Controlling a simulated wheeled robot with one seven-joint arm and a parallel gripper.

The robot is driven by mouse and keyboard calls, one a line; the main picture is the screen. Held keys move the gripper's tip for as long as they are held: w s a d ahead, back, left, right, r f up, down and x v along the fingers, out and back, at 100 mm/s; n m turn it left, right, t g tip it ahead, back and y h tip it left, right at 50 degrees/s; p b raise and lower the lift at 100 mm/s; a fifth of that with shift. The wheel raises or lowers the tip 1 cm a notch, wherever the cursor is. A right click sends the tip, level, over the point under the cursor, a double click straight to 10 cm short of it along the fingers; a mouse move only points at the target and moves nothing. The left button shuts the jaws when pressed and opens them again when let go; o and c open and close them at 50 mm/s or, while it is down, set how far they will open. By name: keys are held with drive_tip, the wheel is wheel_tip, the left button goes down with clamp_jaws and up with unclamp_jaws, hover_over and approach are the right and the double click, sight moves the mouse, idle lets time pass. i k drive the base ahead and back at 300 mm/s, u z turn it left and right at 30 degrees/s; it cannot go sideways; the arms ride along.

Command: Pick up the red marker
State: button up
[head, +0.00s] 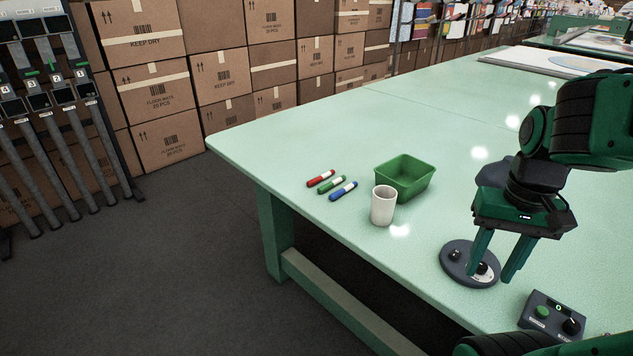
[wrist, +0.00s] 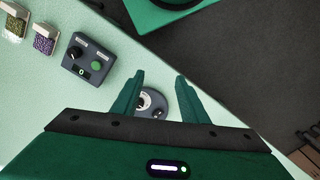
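The red marker (head: 320,178) lies on the green table near its left edge in the head view. It is the farthest of three markers, beside a green marker (head: 332,184) and a blue marker (head: 343,190). My gripper (head: 495,275) is to the right of the markers, pointing down above a round dark dial device (head: 456,262). Its fingers are apart with nothing seen between them. In the wrist view my gripper (wrist: 160,80) also shows spread fingers, with the dial device (wrist: 152,103) beyond them. The red marker is not in the wrist view.
A white cup (head: 383,207) and an empty green bin (head: 405,178) stand just right of the markers. A control box (head: 552,314) with a green button is near the front. The tabletop (head: 300,140) behind the markers is clear. Stacked cartons (head: 160,90) stand beyond the table.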

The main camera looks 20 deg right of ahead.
sight(314, 181)
drive_tip(key=k, duration=1.15)
drive_tip(key=u, duration=0.9)
drive_tip(key=i, duration=1.4)
drive_tip(key=z, duration=0.4)
drive_tip(key=i, duration=1.1)
drive_tip(key=z, duration=0.75)
